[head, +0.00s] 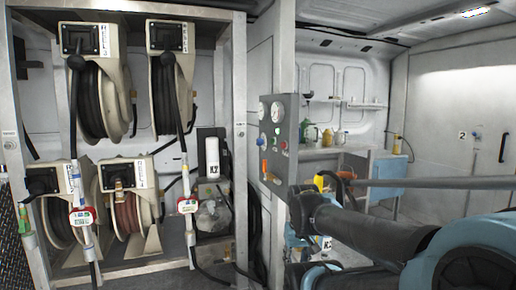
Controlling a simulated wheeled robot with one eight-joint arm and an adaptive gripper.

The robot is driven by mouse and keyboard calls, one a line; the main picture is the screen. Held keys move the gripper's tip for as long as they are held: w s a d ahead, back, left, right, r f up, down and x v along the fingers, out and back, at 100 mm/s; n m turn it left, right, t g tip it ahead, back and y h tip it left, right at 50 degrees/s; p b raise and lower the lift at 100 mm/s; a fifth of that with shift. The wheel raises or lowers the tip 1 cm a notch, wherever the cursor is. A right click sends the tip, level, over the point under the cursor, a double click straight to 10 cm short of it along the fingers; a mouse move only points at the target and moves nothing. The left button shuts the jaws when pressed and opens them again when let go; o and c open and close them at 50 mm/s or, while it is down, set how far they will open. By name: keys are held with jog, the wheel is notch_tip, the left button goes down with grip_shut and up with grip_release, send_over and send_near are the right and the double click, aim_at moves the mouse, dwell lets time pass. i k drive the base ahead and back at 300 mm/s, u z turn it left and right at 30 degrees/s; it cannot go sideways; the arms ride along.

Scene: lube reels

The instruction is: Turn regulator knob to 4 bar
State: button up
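A grey control panel (291,128) stands right of the reel cabinet, seen at a steep angle. It carries two round white gauges, the left gauge (263,111) and the right gauge (277,112). Their needles and numbers are too small to read. Below them are a small blue round part (262,140), a green button (277,131) and a red one (284,146). An orange part (265,167) sits lower on the panel. I cannot tell for certain which part is the regulator knob. My arm crosses the lower right; I cannot make out my gripper.
The metal cabinet (240,140) at left holds several hose reels with hanging hoses. A white canister (212,157) stands inside it. Behind the panel, a workbench (322,152) holds bottles and cans. The panel's left face looks unobstructed.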

aim_at(259, 142)
jog(key=u, duration=1.5)
jog(key=k, duration=0.6)
jog(key=z, duration=0.5)
jog(key=i, duration=1)
